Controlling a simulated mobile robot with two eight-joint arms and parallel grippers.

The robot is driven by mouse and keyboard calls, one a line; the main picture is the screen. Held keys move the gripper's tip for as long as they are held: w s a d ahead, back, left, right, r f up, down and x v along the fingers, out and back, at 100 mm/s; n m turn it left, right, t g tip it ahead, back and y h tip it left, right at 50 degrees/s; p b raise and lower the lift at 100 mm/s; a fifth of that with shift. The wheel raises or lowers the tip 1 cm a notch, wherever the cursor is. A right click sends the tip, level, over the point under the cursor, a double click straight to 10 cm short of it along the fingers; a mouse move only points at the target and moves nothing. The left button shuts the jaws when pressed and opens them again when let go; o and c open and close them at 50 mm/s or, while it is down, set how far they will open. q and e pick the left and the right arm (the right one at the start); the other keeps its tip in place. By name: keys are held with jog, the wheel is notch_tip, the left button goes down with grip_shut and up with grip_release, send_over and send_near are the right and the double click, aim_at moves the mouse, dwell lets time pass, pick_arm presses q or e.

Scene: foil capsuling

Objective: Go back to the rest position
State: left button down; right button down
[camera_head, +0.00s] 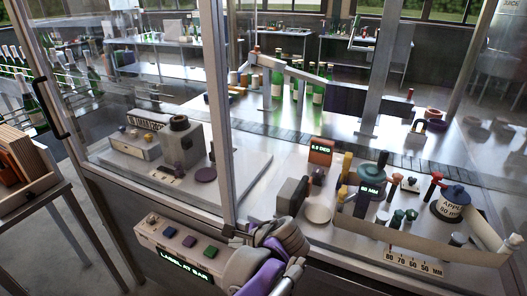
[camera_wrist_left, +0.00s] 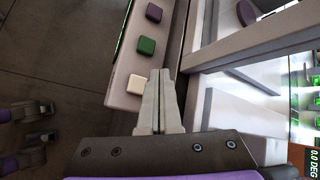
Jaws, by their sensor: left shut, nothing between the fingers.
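My left gripper (camera_head: 240,241) is low in the middle of the head view, beside the right end of the button panel (camera_head: 150,238). In the left wrist view its two grey fingers (camera_wrist_left: 160,75) are together with nothing between them. They point along the panel and are near the white button (camera_wrist_left: 135,79), with the green button (camera_wrist_left: 147,46) and purple button (camera_wrist_left: 153,13) farther on. Whether the fingers touch the panel cannot be told. My right gripper is not in view.
An upright frame post (camera_head: 218,120) and glass panes stand close by. A wooden crate (camera_head: 25,180) is at left. Open floor (camera_head: 75,230) shows below it.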

pick_arm(q)
jog(key=s+a+f+n+h, duration=0.3)
jog(key=s+f+n, duration=0.1)
jog(key=s+n, duration=0.4)
jog(key=s+a+f+n+h+p, duration=0.1)
jog(key=s+a+f+n+h, duration=0.2)
jog(key=s+n, duration=0.5)
jog(key=s+f+h, duration=0.1)
jog(key=s, duration=0.3)
jog(key=shift+n, duration=0.3)
jog(key=shift+f, duration=0.1)
dwell(2.4)
